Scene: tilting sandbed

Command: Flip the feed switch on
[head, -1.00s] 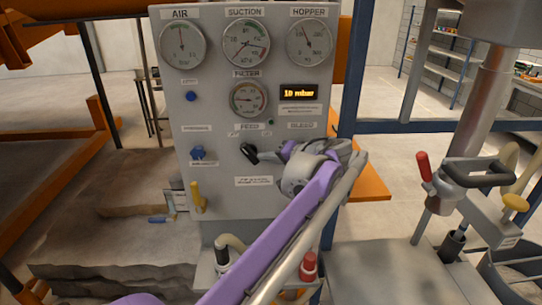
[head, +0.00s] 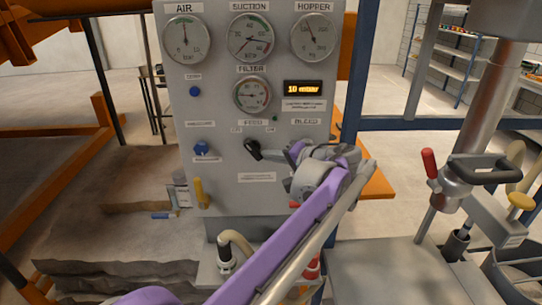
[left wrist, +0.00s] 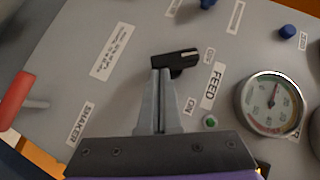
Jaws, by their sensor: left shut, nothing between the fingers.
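The feed switch (head: 253,149) is a black lever on the grey control panel, below the FEED label. Its lever tilts up and left, toward the OFF side. In the left wrist view the black lever (left wrist: 178,62) lies just beyond my fingertips, its free end near the OFF label (left wrist: 209,56). The ON label (left wrist: 190,105) is on the other side. My left gripper (head: 276,155) is shut and empty, just right of the switch. In the left wrist view its fingertips (left wrist: 160,72) are at the lever's base; I cannot tell whether they touch. My right gripper is not in view.
The panel (head: 228,180) also carries gauges, a small green lamp (head: 274,118), blue knobs (head: 201,148) and a yellow lever (head: 201,193). A red handle (left wrist: 14,98) stands out from the panel in the left wrist view. A red-handled machine (head: 430,163) stands at the right.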

